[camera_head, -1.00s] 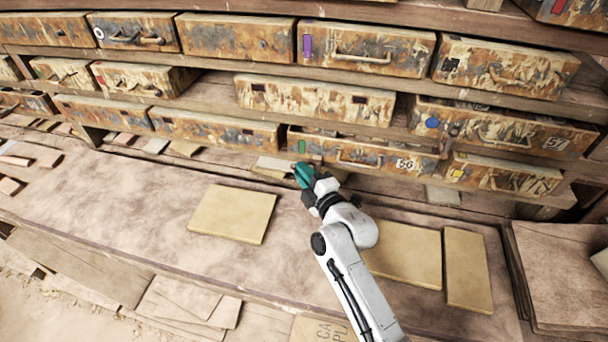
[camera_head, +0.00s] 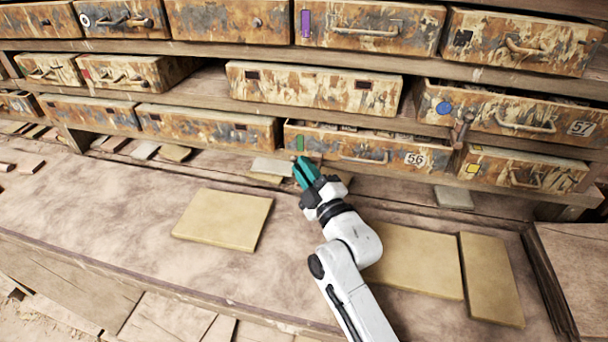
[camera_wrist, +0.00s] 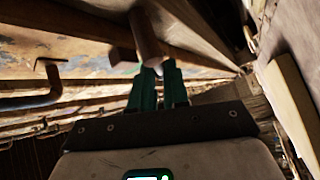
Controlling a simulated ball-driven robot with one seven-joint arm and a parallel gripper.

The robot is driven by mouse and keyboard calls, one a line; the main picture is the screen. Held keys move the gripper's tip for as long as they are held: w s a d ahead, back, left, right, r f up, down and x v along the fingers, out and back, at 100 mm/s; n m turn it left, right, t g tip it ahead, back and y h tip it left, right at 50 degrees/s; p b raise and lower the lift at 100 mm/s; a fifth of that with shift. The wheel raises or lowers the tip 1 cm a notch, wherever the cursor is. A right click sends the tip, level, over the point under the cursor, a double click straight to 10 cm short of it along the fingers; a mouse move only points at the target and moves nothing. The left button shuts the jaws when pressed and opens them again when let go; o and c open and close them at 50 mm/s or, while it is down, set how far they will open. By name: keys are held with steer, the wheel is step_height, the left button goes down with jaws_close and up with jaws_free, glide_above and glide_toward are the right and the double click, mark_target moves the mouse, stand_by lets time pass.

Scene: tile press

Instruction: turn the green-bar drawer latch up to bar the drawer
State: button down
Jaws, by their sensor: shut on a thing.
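The green-bar drawer (camera_head: 340,147) is rusty and mottled, with a green bar (camera_head: 300,143) at its left end and a 56 label at its right. It stands a little out of its row. My gripper (camera_head: 306,172) is just below and in front of its left end, with teal fingers pointing up at it. In the wrist view my gripper (camera_wrist: 157,72) is shut on a brown rod-like piece, the drawer latch (camera_wrist: 146,38), which runs upward from between the fingertips. The head view does not show the latch clearly behind the fingers, so its exact angle is unclear.
A drawer handle (camera_wrist: 42,90) shows left of my fingers in the wrist view. Another brown latch (camera_head: 463,128) sits right of the 56 label, near the open 57 drawer (camera_head: 510,121). Flat tan tiles (camera_head: 222,219) lie on the bench around my arm.

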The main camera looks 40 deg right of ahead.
steer(key=shift+r, duration=0.2)
steer(key=c, duration=1.2)
jaws_free()
steer(key=shift+f, duration=0.1)
steer(key=shift+p, duration=0.4)
